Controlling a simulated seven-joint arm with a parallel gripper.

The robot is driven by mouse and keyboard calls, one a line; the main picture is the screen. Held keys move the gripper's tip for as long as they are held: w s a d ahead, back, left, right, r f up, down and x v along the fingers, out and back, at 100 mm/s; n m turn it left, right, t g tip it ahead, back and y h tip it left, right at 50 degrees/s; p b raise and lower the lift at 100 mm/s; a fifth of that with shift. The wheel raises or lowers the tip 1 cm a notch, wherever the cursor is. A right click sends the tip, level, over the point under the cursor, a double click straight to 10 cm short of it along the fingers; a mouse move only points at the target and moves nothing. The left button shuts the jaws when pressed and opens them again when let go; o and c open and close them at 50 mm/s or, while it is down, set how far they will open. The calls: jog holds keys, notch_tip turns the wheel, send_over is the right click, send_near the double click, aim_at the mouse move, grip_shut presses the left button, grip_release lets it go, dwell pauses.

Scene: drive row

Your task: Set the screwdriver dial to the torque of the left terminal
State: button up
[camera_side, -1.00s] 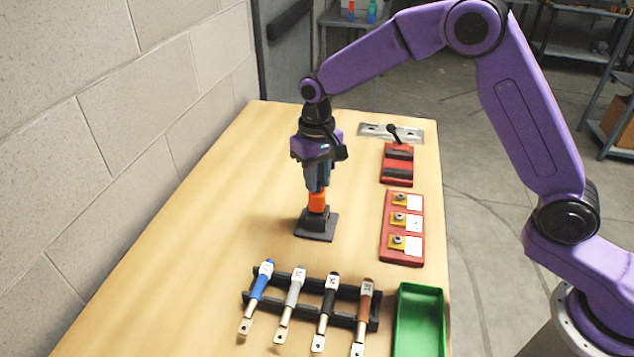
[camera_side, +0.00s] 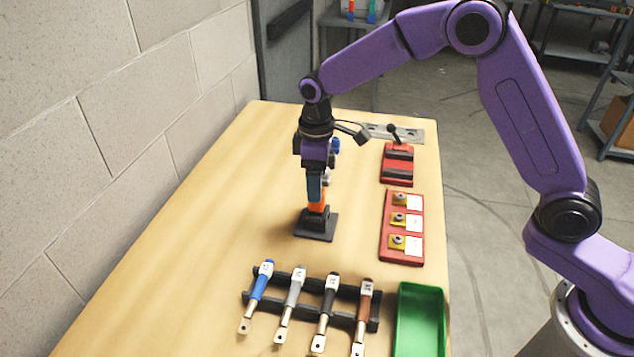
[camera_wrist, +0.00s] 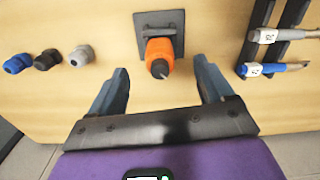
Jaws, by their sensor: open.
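The orange screwdriver (camera_side: 316,208) stands upright in a black holder (camera_side: 327,231) on the table. In the wrist view the screwdriver (camera_wrist: 160,52) is seen from above, with a dark tip or shaft; I cannot make out a dial or its setting. My gripper (camera_side: 315,190) is over it, pointing down. In the wrist view my gripper (camera_wrist: 160,84) is open, its two fingers left and right of the screwdriver with visible gaps. A red block (camera_side: 388,248) to the right carries three yellow terminals (camera_side: 398,219) with white labels, too small to read.
A black rack (camera_side: 265,273) with several coloured, lug-ended pieces stands in front, beside a green tray (camera_side: 419,287). A red device with a lever (camera_side: 397,165) and a metal plate (camera_side: 423,134) are behind. Blue, black and grey knobs (camera_wrist: 47,60) lie left in the wrist view.

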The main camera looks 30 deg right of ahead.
jog(key=shift+r, duration=3.45)
jog(key=shift+s+r, duration=0.15)
jog(key=shift+s, duration=0.1)
jog(key=s+d, duration=0.5)
jog(key=s, duration=0.6)
jog(key=s+d+n, duration=0.1)
jog(key=s+d, duration=0.4)
jog(key=s, duration=0.7)
jog(key=s+d+n, duration=0.1)
jog(key=s+d, duration=0.4)
jog(key=s, duration=0.6)
jog(key=shift+s+d, duration=0.25)
